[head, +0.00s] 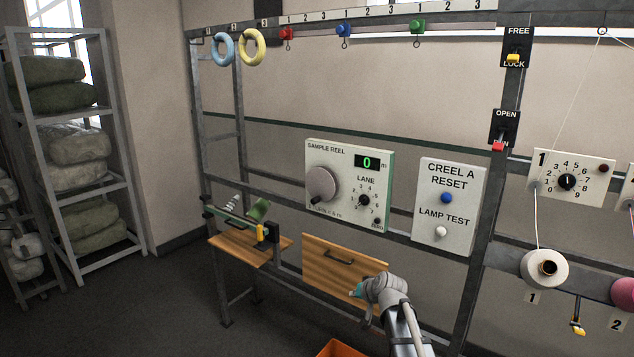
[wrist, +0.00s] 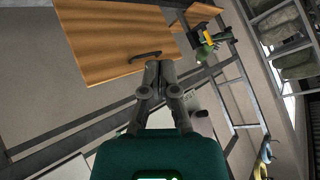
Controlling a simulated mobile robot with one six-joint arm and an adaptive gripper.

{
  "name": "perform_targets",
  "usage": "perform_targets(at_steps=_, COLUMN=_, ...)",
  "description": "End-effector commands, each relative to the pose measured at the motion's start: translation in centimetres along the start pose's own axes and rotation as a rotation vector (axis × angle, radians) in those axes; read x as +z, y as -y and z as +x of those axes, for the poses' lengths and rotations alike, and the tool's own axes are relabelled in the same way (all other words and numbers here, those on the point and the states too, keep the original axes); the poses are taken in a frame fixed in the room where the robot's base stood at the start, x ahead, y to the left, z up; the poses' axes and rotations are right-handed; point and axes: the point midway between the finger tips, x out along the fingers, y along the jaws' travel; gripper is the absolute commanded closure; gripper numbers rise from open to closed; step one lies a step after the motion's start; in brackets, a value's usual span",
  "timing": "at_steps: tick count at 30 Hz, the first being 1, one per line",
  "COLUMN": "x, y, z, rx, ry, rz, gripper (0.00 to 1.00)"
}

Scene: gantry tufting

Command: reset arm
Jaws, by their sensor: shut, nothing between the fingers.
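My gripper (head: 357,293) is in front of the lower right part of a wooden panel with a dark handle (head: 318,262) in the head view. In the wrist view my gripper (wrist: 160,64) has its fingers together with nothing between them, and the wooden panel (wrist: 100,40) lies beyond the fingertips. The fingertips appear close to the handle (wrist: 145,56) in that view, but I cannot tell the gap in depth. My arm comes up from the bottom edge of the head view.
The sample reel panel (head: 335,215) and the creel reset panel (head: 443,240) are on the frame above my gripper. A small wooden table (head: 240,248) with a yellow-and-green device stands left. An orange bin (head: 340,348) is below. A shelf rack (head: 115,120) stands far left, with open floor before it.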

Motion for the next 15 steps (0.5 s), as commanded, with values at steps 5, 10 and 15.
perform_targets(at_steps=5, x=8.8, y=-1.2, z=-3.1, rx=0.094, ry=0.239, rz=-0.042, gripper=1.0)
perform_targets(at_steps=10, x=15.9, y=-2.9, z=-6.9, rx=0.215, ry=0.46, rz=-0.059, gripper=1.0)
perform_targets(at_steps=15, x=21.0, y=-4.4, z=-10.7, rx=0.332, ry=0.632, rz=-0.053, gripper=1.0)
